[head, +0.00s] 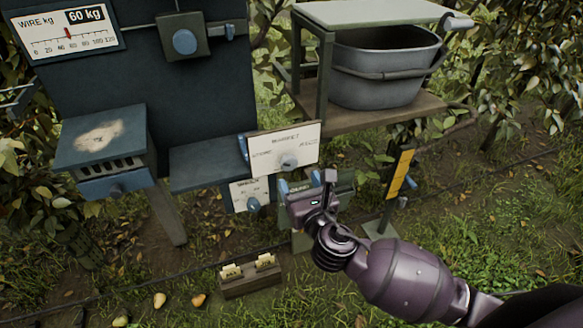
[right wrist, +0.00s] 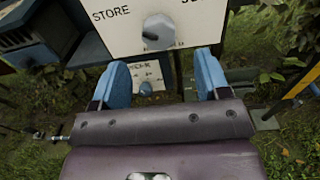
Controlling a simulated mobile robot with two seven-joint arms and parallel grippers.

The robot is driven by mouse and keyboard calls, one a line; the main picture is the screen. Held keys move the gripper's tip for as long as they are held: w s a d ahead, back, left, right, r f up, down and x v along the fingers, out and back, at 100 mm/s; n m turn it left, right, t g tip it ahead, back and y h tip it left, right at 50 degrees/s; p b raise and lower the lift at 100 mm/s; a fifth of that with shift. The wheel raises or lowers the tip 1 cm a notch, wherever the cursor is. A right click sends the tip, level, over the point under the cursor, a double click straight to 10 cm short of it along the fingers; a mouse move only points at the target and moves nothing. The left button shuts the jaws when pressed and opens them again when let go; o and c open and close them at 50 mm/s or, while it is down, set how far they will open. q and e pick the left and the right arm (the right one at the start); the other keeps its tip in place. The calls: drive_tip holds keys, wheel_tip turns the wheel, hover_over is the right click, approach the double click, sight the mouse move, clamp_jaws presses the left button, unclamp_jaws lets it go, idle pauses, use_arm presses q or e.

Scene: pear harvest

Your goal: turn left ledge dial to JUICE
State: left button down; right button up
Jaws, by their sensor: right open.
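A white dial panel (head: 268,156) is fixed at the front of a dark ledge, with a grey knob (head: 288,163) low on its face. In the right wrist view the panel (right wrist: 115,37) reads STORE at left; the word at right is cut off by the frame's top edge. Its knob (right wrist: 158,31) is beyond my fingertips; I cannot tell which word it points to. My right gripper (head: 314,188) is open and empty, below and slightly right of the knob in the head view. Its blue fingers (right wrist: 162,70) are apart, with the knob roughly between their lines. My left gripper is not in view.
A second, smaller dial panel (head: 240,192) with a blue-grey knob (head: 253,204) hangs lower. A yellow-marked post (head: 400,174) stands at right. A grey tub (head: 388,75) sits on a wooden shelf behind. A small wooden box (head: 250,279) and several fruits lie on the ground.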

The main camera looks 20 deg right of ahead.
sight(290, 166)
drive_tip(key=shift+w+a, duration=0.15)
drive_tip(key=shift+w, duration=2.7)
drive_tip(key=c, duration=0.9)
